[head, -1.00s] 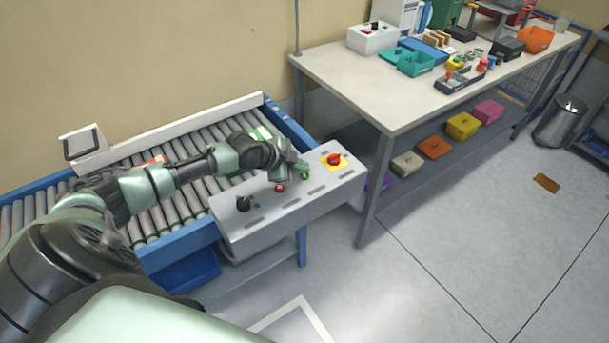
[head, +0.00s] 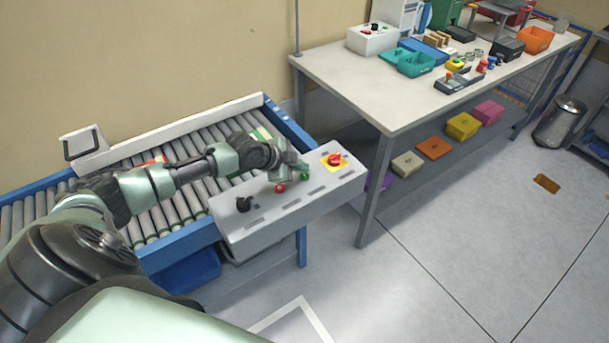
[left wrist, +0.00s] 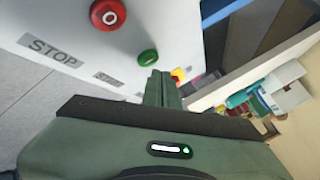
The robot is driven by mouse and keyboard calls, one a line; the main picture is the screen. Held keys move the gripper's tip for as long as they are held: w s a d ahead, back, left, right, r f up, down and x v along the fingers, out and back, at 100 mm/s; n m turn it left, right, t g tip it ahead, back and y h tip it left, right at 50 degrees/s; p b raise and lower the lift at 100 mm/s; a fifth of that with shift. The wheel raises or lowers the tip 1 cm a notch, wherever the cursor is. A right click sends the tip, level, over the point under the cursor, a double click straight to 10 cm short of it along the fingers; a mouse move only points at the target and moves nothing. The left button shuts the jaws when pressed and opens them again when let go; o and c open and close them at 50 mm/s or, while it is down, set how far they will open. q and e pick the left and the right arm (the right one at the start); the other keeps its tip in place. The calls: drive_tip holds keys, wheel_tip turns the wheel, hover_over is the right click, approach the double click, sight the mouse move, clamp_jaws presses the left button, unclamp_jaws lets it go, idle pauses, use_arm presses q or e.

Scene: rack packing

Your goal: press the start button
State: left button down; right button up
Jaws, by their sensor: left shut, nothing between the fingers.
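The green button (head: 306,175) sits on the grey control box (head: 250,228) at the end of the roller conveyor. In the left wrist view the green button (left wrist: 147,57) shows just beyond my fingertips. My left gripper (head: 298,168) is shut and empty, with its tips close by the green button. I cannot tell whether they touch it. The red button (head: 280,188) is left of the green one; in the left wrist view it (left wrist: 108,14) has a white ring mark, and a STOP label (left wrist: 54,52) is near it. My right gripper is not in view.
A red knob on a yellow plate (head: 335,160) is right of the green button, and a black knob (head: 243,204) is at the box's left. The roller conveyor (head: 150,232) lies behind.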

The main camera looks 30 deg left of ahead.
sight(302, 177)
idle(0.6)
use_arm(q)
drive_tip(key=shift+f+b, duration=0.3)
drive_tip(key=shift+f, duration=0.1)
drive_tip(key=shift+f+b, duration=0.35)
drive_tip(key=shift+f, duration=0.1)
idle(0.5)
drive_tip(key=shift+r, duration=0.1)
drive_tip(key=shift+r+p, duration=0.7)
drive_tip(key=shift+r, duration=0.05)
wheel_tip(302, 177, up, 5)
drive_tip(key=p, duration=0.4)
idle(0.3)
